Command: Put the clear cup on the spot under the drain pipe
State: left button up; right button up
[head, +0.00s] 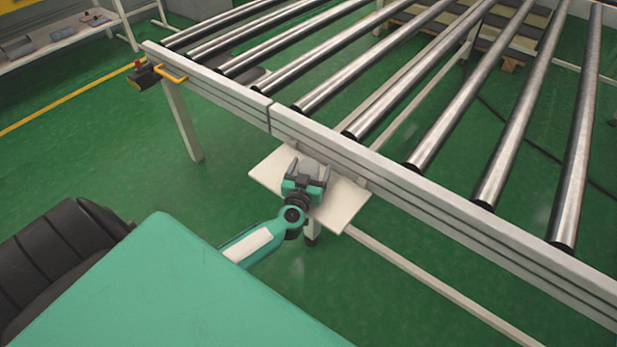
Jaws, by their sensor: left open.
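My left gripper (307,174) is open above a white plate (345,205) fixed beside the conveyor frame. A small greyish, rounded thing (309,165) shows between and just beyond its fingers. It may be the clear cup, but it is too small and too covered by the gripper to tell. Whether the fingers touch it cannot be seen. No drain pipe and no marked spot can be made out. My right gripper is not in view.
A roller conveyor (395,170) with a pale frame and steel rollers fills the upper right, its rail close behind my gripper. A yellow handle (172,75) sticks out at its left corner. A shelf (60,38) stands upper left. Green floor (110,140) is clear at left.

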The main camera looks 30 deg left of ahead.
pick_arm(q)
jog(key=c, duration=1.1)
jog(key=shift+c, duration=0.2)
jog(key=shift+r, duration=0.2)
